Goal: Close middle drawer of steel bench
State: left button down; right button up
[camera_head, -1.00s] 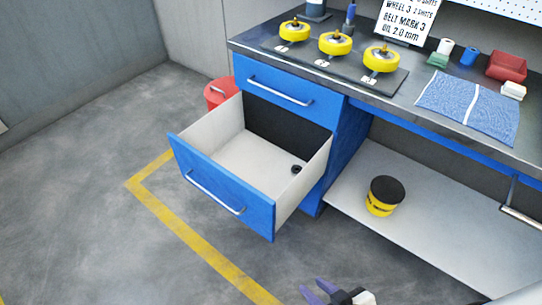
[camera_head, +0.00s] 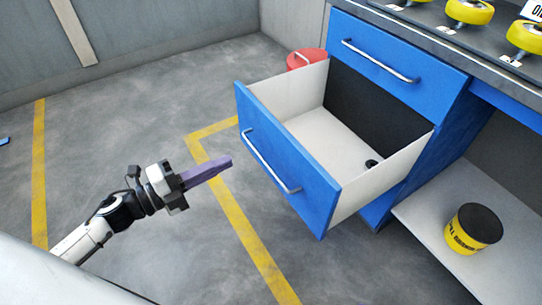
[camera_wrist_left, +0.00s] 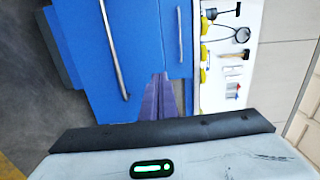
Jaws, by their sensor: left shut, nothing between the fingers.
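The middle drawer (camera_head: 285,160) of the steel bench is pulled far out. It has a blue front, a silver bar handle (camera_head: 268,162) and pale inner walls. A small dark round item (camera_head: 371,164) lies inside it. My left gripper (camera_head: 228,163) is shut and empty, its purple fingers pointing at the drawer front from the left, seemingly a little apart from it. In the left wrist view, the purple fingers (camera_wrist_left: 166,92) stand before blue drawer fronts with silver handles. My right gripper is not in view.
The upper drawer (camera_head: 390,62) is shut. A yellow and black tub (camera_head: 473,230) stands on the lower shelf at right. A red bin (camera_head: 303,58) stands behind the drawer. The floor (camera_head: 150,110) left of the bench is clear.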

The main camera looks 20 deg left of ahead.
aim_at(283, 136)
pick_arm(q)
jog(key=shift+m, duration=0.3)
jog(key=x, duration=1.4)
jog(key=shift+d+b, duration=0.15)
jog(key=shift+b, duration=0.2)
